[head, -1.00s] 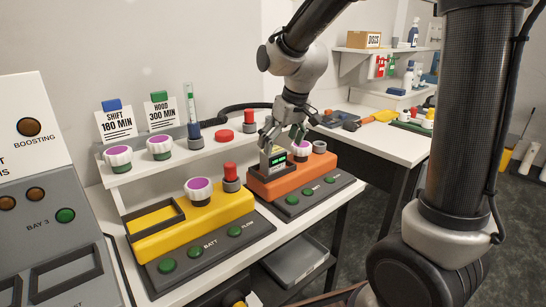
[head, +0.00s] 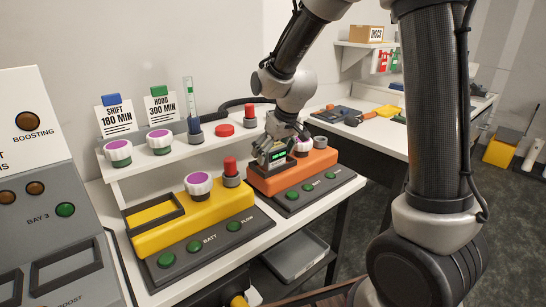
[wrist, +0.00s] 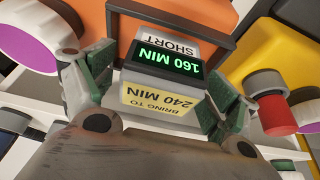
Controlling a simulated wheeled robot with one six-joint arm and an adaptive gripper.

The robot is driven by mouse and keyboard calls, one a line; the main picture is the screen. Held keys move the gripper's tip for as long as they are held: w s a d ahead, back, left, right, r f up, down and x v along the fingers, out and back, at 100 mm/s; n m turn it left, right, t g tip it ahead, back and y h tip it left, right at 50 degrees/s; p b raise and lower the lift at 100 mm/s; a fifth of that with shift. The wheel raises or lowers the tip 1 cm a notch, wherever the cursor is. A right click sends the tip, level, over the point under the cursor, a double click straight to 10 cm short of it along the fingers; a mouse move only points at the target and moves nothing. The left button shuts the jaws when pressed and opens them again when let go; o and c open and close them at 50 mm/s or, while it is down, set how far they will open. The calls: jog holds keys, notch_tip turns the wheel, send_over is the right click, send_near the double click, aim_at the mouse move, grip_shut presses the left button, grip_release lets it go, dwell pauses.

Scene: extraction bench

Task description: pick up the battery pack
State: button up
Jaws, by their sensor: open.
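The battery pack (head: 277,156) is a small block with a lit green display, seated upright in the orange unit (head: 310,167) on the bench. In the wrist view the battery pack (wrist: 165,62) shows "160 MIN" on its display, with a "SHORT" label and a yellow "BRING TO 240 MIN" label. My gripper (head: 272,152) is open and low over the pack. In the wrist view my gripper (wrist: 147,105) has its green-padded fingers on either side of the pack; I cannot tell whether either finger touches it. The pack's lower part is hidden.
A yellow unit (head: 207,223) with an empty dark frame stands left of the orange unit. A red-topped knob (head: 230,170) stands close to my gripper's left. Behind are a white shelf (head: 132,172) with knobs and a glass tube (head: 191,100).

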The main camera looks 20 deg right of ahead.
jog(key=c, duration=1.5)
jog(key=shift+r, duration=0.15)
